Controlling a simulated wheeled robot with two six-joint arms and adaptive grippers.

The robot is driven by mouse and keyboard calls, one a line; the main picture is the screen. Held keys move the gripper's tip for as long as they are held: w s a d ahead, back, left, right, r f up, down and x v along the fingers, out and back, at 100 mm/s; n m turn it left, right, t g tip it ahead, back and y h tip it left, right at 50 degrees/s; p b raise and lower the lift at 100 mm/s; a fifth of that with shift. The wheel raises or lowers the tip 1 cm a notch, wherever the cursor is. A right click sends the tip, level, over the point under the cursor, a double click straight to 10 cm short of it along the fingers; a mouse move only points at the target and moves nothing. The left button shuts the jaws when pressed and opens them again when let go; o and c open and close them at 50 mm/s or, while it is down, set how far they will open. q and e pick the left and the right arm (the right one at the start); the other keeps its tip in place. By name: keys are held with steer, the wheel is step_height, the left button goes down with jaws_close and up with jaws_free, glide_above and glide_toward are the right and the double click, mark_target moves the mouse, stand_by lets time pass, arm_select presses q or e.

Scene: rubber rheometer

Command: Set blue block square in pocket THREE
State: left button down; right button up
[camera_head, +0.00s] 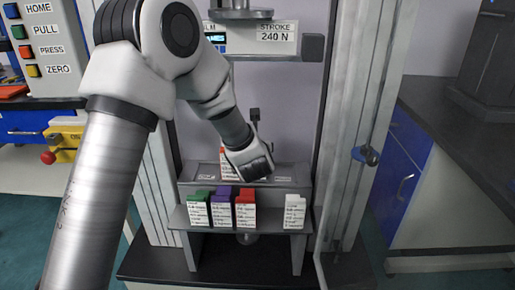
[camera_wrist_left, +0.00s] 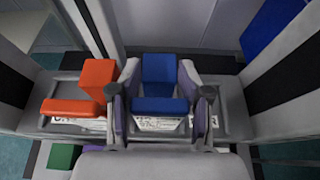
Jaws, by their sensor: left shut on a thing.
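The blue block (camera_wrist_left: 160,84) is between the two fingers of my left gripper (camera_wrist_left: 161,104) in the left wrist view, roughly square to the tray. It is over or in a pocket of the grey tray (camera_wrist_left: 228,125), to the right of an orange block; I cannot tell whether it touches the pocket floor. In the head view my left gripper (camera_head: 262,170) reaches down at the rear tray (camera_head: 291,170) and hides the blue block. Pocket labels are partly covered and not readable. My right gripper is in neither view.
The orange block (camera_wrist_left: 98,82) sits in the tray beside my left finger; it also shows in the head view (camera_head: 223,161). On the front shelf stand green (camera_head: 197,210), purple (camera_head: 221,207), red (camera_head: 246,208) and white (camera_head: 294,211) blocks. An open door (camera_head: 362,110) stands at right.

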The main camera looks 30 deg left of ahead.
arm_select(q)
steer(key=shift+f, duration=0.1)
steer(key=c, duration=0.8)
jaws_free()
steer(key=v, duration=1.2)
steer(key=shift+r+p, duration=0.25)
steer(key=shift+p, duration=0.05)
